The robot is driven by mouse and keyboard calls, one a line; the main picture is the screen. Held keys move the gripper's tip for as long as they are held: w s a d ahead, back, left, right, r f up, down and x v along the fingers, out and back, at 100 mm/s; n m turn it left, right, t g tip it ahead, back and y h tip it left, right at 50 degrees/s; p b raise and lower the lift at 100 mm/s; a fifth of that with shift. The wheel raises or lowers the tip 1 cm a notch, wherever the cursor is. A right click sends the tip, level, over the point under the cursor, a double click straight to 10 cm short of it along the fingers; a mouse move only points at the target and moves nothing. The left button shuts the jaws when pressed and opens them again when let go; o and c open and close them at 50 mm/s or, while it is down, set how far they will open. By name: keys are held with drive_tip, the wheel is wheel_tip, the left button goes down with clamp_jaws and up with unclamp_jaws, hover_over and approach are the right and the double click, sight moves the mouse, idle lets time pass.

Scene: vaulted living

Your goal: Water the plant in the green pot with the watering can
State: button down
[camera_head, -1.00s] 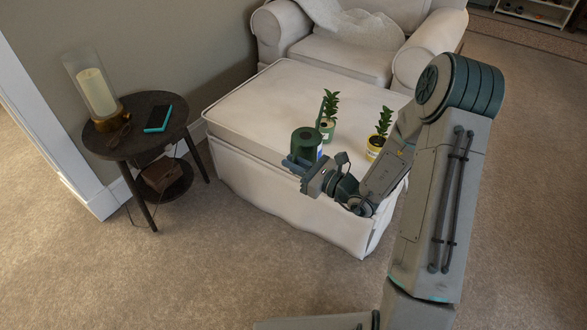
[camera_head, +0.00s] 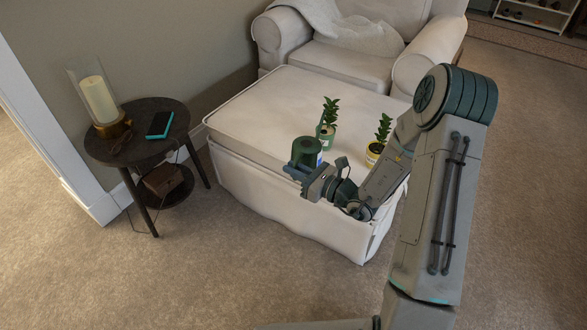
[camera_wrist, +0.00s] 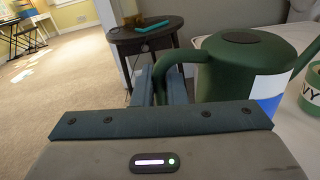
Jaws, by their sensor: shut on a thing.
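The dark green watering can (camera_head: 306,151), with a white and blue label, is near the ottoman's front edge. My gripper (camera_head: 298,172) is shut on its handle (camera_wrist: 168,68), on the can's left side in the wrist view. The can (camera_wrist: 243,62) looks roughly upright there, its spout (camera_wrist: 309,54) rising to the right. The green pot (camera_head: 325,134) with a leafy plant (camera_head: 330,110) stands on the ottoman just behind and right of the can. Part of this pot (camera_wrist: 312,88), with letters on it, shows at the wrist view's right edge. I cannot tell whether the can touches the ottoman.
A yellow-and-white pot (camera_head: 373,152) with a similar plant stands right of the green pot, close to my arm. The cream ottoman (camera_head: 262,110) is clear on its left. A dark side table (camera_head: 140,150) holds a candle lamp (camera_head: 99,98) and a phone (camera_head: 160,124).

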sight(300, 154)
drive_tip(key=shift+w+d+f+m+p, duration=0.1)
drive_tip(key=shift+w+d+m+p, duration=0.3)
drive_tip(key=shift+w+p, duration=0.3)
drive_tip(key=shift+w+d+f+m+p, duration=0.1)
drive_tip(key=shift+w+d+m+p, duration=0.15)
drive_tip(key=shift+w+m+p, duration=0.4)
drive_tip(key=shift+r, duration=0.15)
drive_tip(key=shift+w+d+r+m+g+p, duration=0.15)
drive_tip(key=shift+r+m+p, duration=0.5)
drive_tip(key=shift+p, duration=0.7)
drive_tip(key=shift+w+a+r+m+g+p, duration=0.1)
drive_tip(key=shift+r+m+g+p, duration=0.2)
drive_tip(key=shift+r+p, duration=0.75)
drive_tip(key=shift+w+d+r+m+p, duration=0.15)
drive_tip(key=shift+w+r+m+p, duration=0.3)
drive_tip(key=shift+p, duration=0.6)
drive_tip(key=shift+d+r+m+p, duration=0.15)
drive_tip(key=shift+r+p, duration=0.45)
drive_tip(key=shift+p, duration=0.4)
drive_tip(key=shift+r+p, duration=0.35)
drive_tip(key=shift+p, duration=0.1)
drive_tip(key=shift+w+d+r+m+h+p, duration=0.15)
drive_tip(key=shift+w+r+m+p, duration=0.1)
drive_tip(key=shift+r+p, duration=0.25)
drive_tip(key=shift+w+r+m+h+p, duration=0.15)
drive_tip(key=shift+r+m+p, duration=0.15)
drive_tip(key=shift+p, duration=0.3)
drive_tip(key=shift+r, duration=0.1)
